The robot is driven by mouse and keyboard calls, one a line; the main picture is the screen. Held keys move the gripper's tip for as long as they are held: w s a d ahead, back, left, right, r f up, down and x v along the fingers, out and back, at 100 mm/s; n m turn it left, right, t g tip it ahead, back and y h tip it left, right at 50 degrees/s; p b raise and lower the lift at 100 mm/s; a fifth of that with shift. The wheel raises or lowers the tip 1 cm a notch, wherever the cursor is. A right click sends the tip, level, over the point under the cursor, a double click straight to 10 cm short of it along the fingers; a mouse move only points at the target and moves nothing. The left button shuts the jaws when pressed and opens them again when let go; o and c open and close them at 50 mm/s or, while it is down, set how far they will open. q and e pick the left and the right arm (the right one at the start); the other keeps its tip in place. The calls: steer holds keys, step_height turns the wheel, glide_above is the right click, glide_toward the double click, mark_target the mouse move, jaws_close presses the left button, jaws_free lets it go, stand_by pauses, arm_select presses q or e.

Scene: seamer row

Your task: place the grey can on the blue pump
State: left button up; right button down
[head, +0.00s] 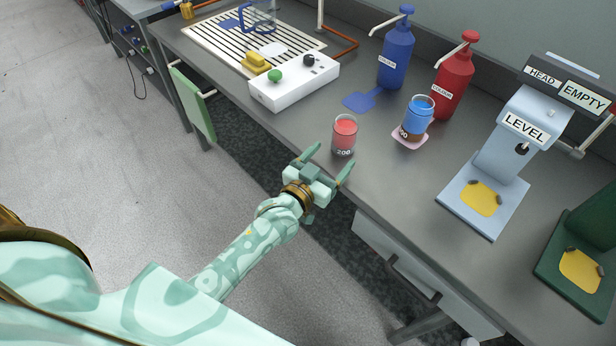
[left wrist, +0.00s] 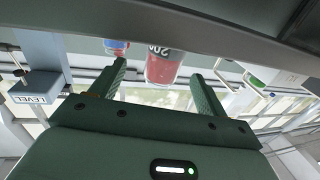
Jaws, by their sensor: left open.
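No plainly grey can shows. My right gripper is out of view.
A can with blue contents (head: 416,115) stands on a pink pad beside the red pump bottle (head: 454,82). A white box with a green button (head: 300,86) is left of the blue patch. The LEVEL stand (head: 484,201) is at the right. Bench between the red-content can and blue patch is clear.

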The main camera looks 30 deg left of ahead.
arm_select(q)
steer(key=s+a+p, duration=0.1)
steer(key=s+p, duration=0.1)
steer(key=s, duration=0.7)
steer(key=s+f+g, duration=0.2)
steer(key=s+f, duration=0.1)
steer(key=f, duration=0.5)
steer(key=s+f+g, duration=0.3)
steer(key=f, duration=0.5)
steer(key=s+a+f+g, duration=0.1)
steer(key=s+f+g, duration=0.2)
steer(key=s+f, duration=0.4)
steer(key=s+a+f+m+g+y, duration=0.1)
steer(key=s+a+f+g, duration=0.1)
steer(key=s+f, duration=0.5)
steer(key=s+a+f+g+y, duration=0.1)
steer(key=s+f+g, duration=0.3)
steer(key=s, duration=1)
step_height(320, 180, down, 3)
steer(key=shift+s+a+m+g, duration=0.2)
steer(key=shift+a+m+g, duration=0.1)
steer(key=shift+g, duration=0.1)
steer(key=shift+o, duration=0.5)
steer(key=s+a+f+g, duration=0.1)
steer(key=s+g, duration=0.2)
steer(key=s, duration=0.7)
steer(key=shift+s+a+f+y, duration=0.35)
steer(key=shift+y, duration=0.05)
